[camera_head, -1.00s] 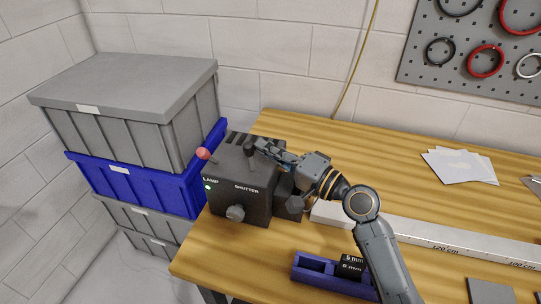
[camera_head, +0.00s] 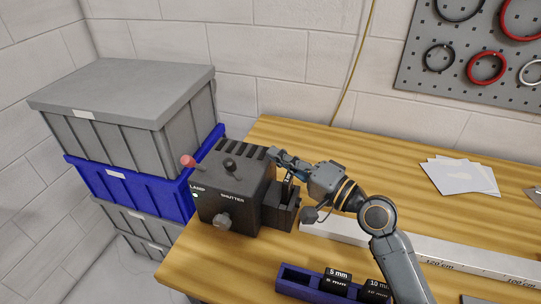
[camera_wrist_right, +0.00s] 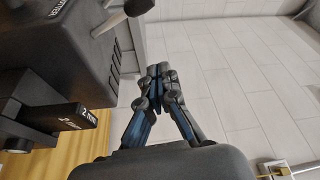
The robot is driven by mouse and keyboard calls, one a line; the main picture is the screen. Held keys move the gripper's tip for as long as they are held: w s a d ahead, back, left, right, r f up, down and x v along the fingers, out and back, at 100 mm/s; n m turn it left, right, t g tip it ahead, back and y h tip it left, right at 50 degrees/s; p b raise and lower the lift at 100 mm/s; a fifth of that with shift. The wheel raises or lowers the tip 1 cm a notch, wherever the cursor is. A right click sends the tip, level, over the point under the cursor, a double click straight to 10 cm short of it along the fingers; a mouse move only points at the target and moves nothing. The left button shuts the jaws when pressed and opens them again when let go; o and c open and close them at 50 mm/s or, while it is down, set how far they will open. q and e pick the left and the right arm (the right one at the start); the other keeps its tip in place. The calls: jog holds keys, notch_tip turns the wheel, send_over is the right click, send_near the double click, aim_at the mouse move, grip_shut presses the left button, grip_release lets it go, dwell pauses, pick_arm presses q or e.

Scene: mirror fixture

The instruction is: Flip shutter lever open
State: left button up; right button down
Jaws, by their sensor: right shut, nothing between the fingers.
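A dark lamp box (camera_head: 240,186) marked LAMP and SHUTTER stands at the table's left end. A short black-knobbed lever (camera_head: 229,163) sticks up from its top, above the SHUTTER label; a black knob on a pale shaft (camera_wrist_right: 138,6) shows at the top edge of the wrist view. Which way the lever leans is hard to tell. My right gripper (camera_head: 275,154) is shut and empty beside the box's back right top edge, apart from the lever. In the wrist view its fingertips (camera_wrist_right: 158,72) meet in front of the wall. My left gripper is not in view.
A red ball knob (camera_head: 187,161) and a grey front knob (camera_head: 222,220) are on the box. A holder with a 2 mm plate (camera_head: 288,190) adjoins its right side. A purple tray (camera_head: 312,285) and a long rail (camera_head: 400,253) lie nearby. Stacked crates (camera_head: 130,115) stand left.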

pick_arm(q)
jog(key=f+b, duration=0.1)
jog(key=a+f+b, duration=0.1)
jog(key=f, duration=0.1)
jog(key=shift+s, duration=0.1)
pick_arm(e)
jog(key=v, duration=0.6)
jog(key=shift+s, duration=0.6)
jog(key=shift+f, duration=0.15)
